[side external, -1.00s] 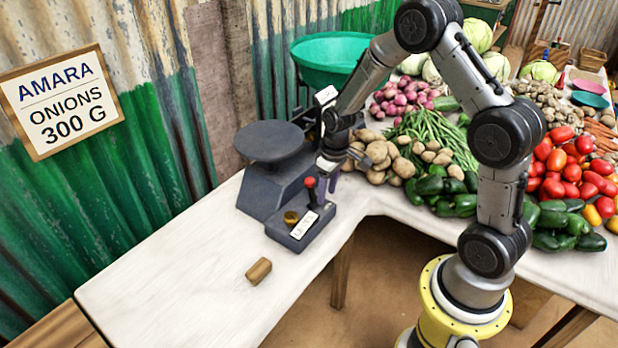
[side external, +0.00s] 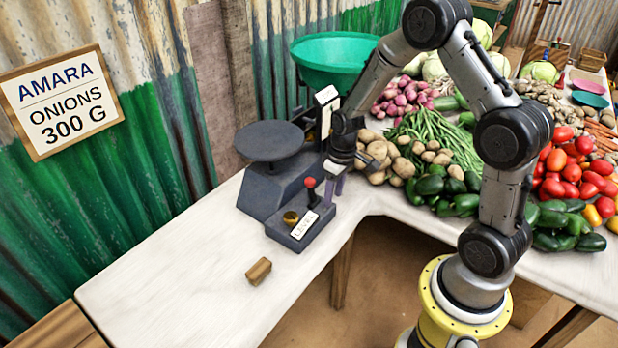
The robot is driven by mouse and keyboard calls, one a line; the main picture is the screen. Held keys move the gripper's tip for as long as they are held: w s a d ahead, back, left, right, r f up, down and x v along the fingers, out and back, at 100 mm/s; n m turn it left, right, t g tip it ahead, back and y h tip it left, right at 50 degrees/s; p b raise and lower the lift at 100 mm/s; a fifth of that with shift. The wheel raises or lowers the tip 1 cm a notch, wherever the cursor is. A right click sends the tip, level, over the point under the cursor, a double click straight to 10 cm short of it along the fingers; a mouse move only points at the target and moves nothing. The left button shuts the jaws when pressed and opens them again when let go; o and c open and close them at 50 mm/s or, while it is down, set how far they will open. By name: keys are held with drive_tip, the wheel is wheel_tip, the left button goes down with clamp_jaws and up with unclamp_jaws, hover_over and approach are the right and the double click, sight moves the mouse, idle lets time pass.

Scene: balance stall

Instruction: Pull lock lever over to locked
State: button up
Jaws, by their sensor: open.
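The lock lever (side external: 311,191) has a red knob and stands up from a dark block at the front of the balance scale (side external: 272,190). A white label with lettering too small to read for sure (side external: 304,225) and a brass knob (side external: 291,218) are on the same block. My gripper (side external: 334,187) points down just right of the lever. Its purple-grey fingers look apart, with nothing seen between them. The gripper appears clear of the red knob, though the depth gap is hard to judge.
A small wooden block (side external: 258,271) lies on the white table (side external: 185,290), whose front left is otherwise clear. A green bowl (side external: 335,62) is behind the scale. Potatoes (side external: 377,150), green beans (side external: 430,130) and peppers (side external: 440,190) lie close right of my gripper.

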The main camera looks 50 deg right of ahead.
drive_tip(key=shift+s, duration=1)
drive_tip(key=o, duration=0.8)
drive_tip(key=shift+r, duration=0.1)
wheel_tip(320, 180, up, 7)
drive_tip(key=s, duration=0.2)
idle(0.5)
